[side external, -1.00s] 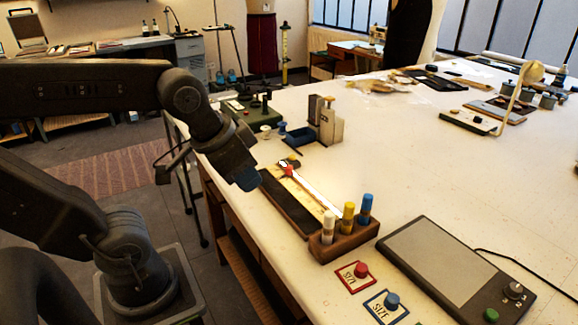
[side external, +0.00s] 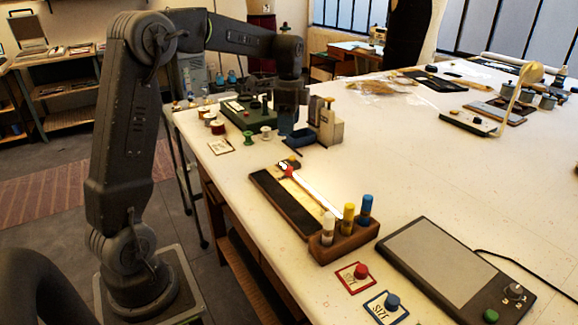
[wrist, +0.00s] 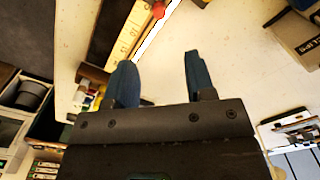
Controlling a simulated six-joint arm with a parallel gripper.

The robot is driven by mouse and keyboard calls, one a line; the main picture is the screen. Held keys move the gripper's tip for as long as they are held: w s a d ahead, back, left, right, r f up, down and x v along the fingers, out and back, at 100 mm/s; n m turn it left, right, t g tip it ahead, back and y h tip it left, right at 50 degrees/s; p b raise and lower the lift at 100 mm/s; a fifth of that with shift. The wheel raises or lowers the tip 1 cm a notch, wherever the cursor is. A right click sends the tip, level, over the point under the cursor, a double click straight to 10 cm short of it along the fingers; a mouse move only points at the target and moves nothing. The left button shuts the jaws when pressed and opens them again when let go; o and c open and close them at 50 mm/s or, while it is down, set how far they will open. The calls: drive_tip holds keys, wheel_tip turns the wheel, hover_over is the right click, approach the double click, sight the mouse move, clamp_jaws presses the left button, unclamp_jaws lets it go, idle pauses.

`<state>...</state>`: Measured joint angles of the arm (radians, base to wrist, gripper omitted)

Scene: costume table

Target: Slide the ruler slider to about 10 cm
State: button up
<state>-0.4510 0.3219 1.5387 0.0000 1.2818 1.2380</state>
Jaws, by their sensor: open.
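The ruler (side external: 318,194) lies on a long dark board (side external: 284,202) near the table's left edge in the side view. A red slider (side external: 286,171) sits near its far end; I cannot read the scale there. My gripper (side external: 289,132) is beyond the ruler's far end, apart from the slider and pointing down. Its two blue fingers (wrist: 158,70) are apart with nothing between them in the wrist view.
A wooden block with white, yellow and blue pegs (side external: 344,234) stands at the ruler's near end. A grey box-like device (side external: 328,128) is close right of my gripper. A green tray (side external: 243,112) and spools (side external: 249,138) are to its left. Table right of the ruler is clear.

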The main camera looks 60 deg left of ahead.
sight(289, 168)
wheel_tip(289, 168, down, 13)
drive_tip(key=shift+f, duration=0.15)
idle(0.4)
clamp_jaws()
idle(0.3)
